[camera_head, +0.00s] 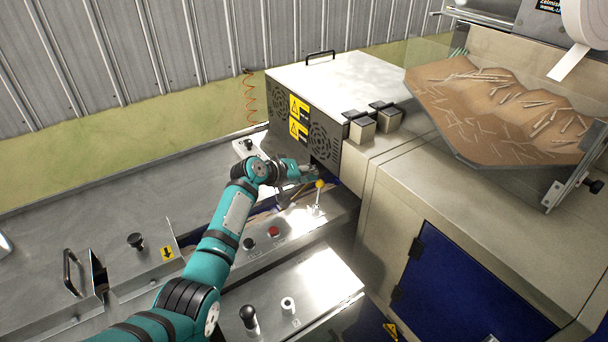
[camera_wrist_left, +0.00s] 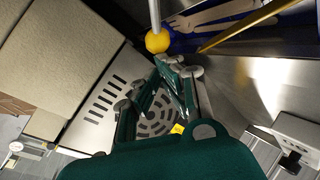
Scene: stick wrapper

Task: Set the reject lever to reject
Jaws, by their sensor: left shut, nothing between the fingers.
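The reject lever is a thin metal rod with a yellow ball knob (camera_head: 319,184), standing on the grey metal panel by the machine's side. In the left wrist view its yellow knob (camera_wrist_left: 157,42) shows just beyond my fingertips, with the pale rod running up out of the picture. My left gripper (camera_head: 308,172) reaches in from the left, just behind and left of the knob. In the left wrist view my left gripper (camera_wrist_left: 178,66) is shut and empty, its fingertips close to the knob; whether they touch it I cannot tell. My right gripper is out of view.
A red button (camera_head: 274,231) and a black button (camera_head: 249,243) sit on the panel left of the lever. The vented machine housing (camera_head: 350,85) stands right behind my gripper. A tray of sticks (camera_head: 470,135) is at the upper right. Black-knobbed handles stand nearer.

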